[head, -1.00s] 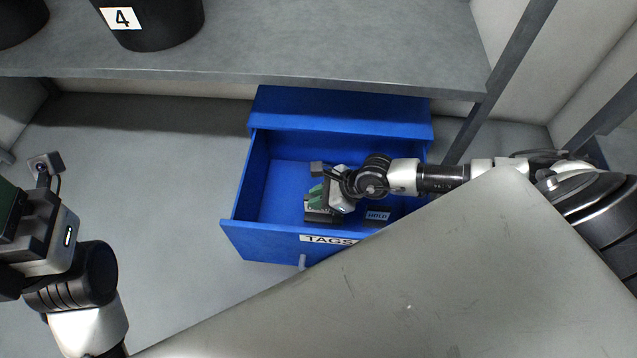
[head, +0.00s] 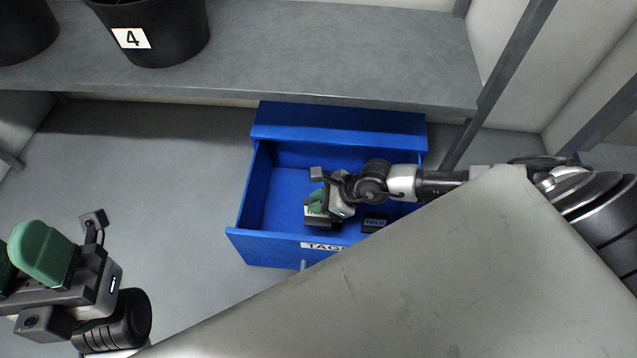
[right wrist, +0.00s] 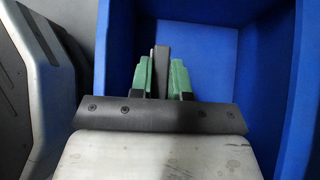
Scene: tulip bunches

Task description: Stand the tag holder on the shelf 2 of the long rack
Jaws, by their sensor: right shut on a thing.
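My right gripper (head: 316,203) reaches down into the open blue drawer (head: 262,190). It is shut on a small dark holder (head: 318,222) with a pale label at the drawer's front. In the right wrist view the dark holder (right wrist: 160,72) stands upright between the green fingers, against the blue drawer inside. Its label cannot be read. My left gripper (head: 22,262) is at the left edge of the head view, over the floor, partly cut off. Its green fingers look apart, with nothing seen between them. Shelf 2 of the long rack cannot be made out.
A dark block marked HOLD (head: 374,222) lies in the drawer, right of my right gripper. Above is a grey shelf (head: 330,50) with a black bucket marked 4 (head: 160,35). A rack post (head: 510,75) rises at right. A grey surface (head: 420,290) fills the lower right.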

